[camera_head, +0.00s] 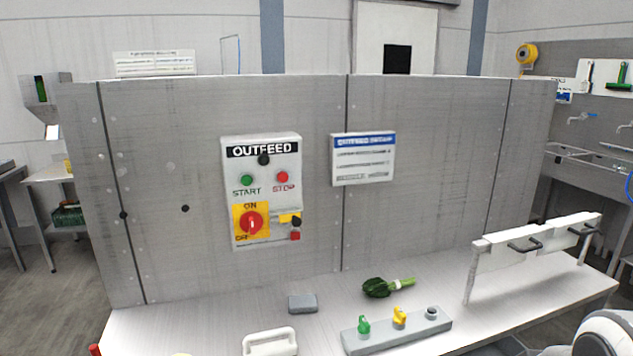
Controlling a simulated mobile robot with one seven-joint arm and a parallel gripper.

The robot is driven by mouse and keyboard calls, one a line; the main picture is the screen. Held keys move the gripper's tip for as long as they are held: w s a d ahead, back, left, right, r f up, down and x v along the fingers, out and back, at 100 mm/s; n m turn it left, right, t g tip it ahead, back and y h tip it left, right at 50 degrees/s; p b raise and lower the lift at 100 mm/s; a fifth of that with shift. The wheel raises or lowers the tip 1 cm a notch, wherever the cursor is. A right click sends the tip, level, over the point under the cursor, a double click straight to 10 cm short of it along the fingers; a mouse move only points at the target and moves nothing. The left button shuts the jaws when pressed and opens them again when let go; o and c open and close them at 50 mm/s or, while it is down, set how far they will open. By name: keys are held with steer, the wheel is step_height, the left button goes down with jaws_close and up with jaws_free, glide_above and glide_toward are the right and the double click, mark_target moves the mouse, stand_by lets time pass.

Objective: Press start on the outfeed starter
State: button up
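The outfeed starter (262,205) is a light grey box on the upright grey metal panel, headed OUTFEED. Its green START button (246,181) is at the left, and its red STOP button (282,177) is at the right. A dark round lamp or knob (264,159) sits between and above them. Below is a red rotary switch (251,223) on a yellow plate marked ON at the top and OFF at lower left; its handle looks roughly upright. Beside it are a yellow tag, a black knob and a small red block (295,236). My gripper is not in view.
An outfeed notice (363,159) hangs right of the starter. A white rack (535,242) stands at right.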

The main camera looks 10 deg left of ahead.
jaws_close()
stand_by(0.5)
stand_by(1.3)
